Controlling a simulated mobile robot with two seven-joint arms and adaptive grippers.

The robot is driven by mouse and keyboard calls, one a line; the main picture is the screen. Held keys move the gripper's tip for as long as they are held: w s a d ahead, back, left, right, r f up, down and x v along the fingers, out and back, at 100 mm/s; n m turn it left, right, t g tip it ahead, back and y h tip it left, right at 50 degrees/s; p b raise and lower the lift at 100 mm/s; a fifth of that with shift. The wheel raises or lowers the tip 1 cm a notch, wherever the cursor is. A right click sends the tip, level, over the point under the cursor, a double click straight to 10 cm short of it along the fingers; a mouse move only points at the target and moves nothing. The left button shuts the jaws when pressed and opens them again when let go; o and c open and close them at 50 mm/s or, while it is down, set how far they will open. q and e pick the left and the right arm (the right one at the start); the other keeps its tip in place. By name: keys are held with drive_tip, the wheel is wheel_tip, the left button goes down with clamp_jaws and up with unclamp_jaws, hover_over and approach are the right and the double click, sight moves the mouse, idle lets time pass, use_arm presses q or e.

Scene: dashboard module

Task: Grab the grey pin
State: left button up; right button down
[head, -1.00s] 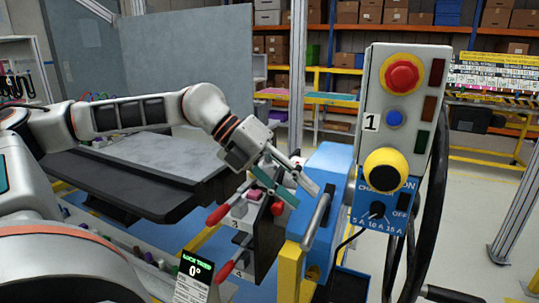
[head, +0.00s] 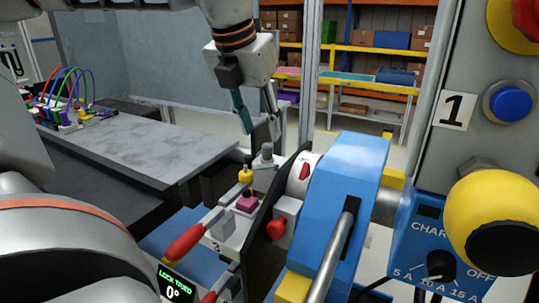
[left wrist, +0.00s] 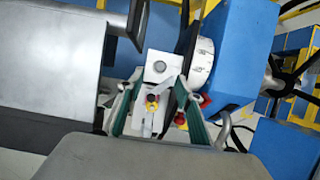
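The grey pin (head: 267,152) stands upright on the grey module (head: 230,232), behind a yellow-tipped piece (head: 245,175) and a magenta block (head: 247,203). In the left wrist view the pin shows from above as a round grey top (left wrist: 160,66) on a pale plate. My left gripper (head: 261,122) is open and points down just above the pin, with a gap between its fingertips. In the left wrist view its two green-lined fingers (left wrist: 156,84) are spread, with the pin a little beyond the tips. My right gripper is not in view.
A blue unit (head: 345,195) with a metal handle stands right of the module, beside a dark panel. Red-handled levers (head: 188,240) stick out in front. A grey table (head: 150,150) lies left. A control box (head: 465,150) with buttons fills the right.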

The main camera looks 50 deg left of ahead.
sight(267, 144)
use_arm(q)
drive_tip(key=x, duration=0.7)
drive_tip(key=shift+w+a+r+b, duration=0.1)
drive_tip(key=shift+w+r+b, duration=0.1)
drive_tip(key=shift+b, duration=0.15)
drive_tip(key=shift+c, duration=0.7)
clamp_jaws()
